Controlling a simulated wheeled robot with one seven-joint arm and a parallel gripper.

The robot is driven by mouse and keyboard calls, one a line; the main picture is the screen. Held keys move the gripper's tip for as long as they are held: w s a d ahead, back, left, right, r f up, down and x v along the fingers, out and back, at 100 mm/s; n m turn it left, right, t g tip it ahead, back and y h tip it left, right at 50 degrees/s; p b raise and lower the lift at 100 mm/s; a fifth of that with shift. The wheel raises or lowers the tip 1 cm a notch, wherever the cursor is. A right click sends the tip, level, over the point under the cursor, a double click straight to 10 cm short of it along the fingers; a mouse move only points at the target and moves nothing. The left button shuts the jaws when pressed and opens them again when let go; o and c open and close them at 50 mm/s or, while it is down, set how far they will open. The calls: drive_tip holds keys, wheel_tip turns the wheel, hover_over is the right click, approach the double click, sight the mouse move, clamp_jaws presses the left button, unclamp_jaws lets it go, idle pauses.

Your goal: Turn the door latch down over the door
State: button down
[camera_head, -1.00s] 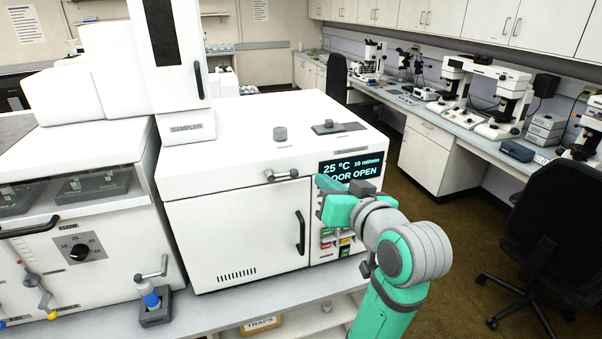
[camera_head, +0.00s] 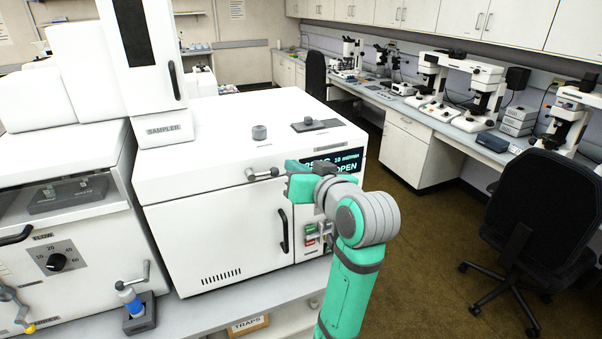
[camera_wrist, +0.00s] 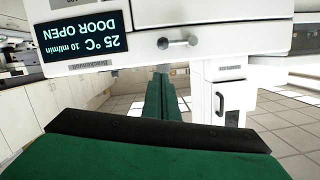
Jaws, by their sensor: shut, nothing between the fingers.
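The door latch (camera_head: 262,173) is a small grey bar with rounded ends on the white oven front. It lies nearly level, above the upper edge of the white door (camera_head: 215,235). The door looks flush with the front and has a black handle (camera_head: 283,230). My green gripper (camera_head: 296,187) is just right of the latch, in front of the display's lower left part; I see a small gap between them. In the wrist view the latch (camera_wrist: 177,42) appears upside down, beyond the shut, empty fingers (camera_wrist: 162,78). The fingertips are partly hidden in the head view.
The display (camera_head: 345,163) shows DOOR OPEN, partly covered by my arm. Coloured buttons (camera_head: 312,235) sit below it. A knob (camera_head: 259,132) and a small plate (camera_head: 316,125) are on the oven top. A blue vial in a stand (camera_head: 132,302) is at front left.

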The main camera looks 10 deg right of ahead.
sight(263, 173)
drive_tip(key=w+a+f, duration=0.2)
drive_tip(key=w+f, duration=0.2)
drive_tip(key=w, duration=0.1)
drive_tip(key=shift+w+a, duration=0.3)
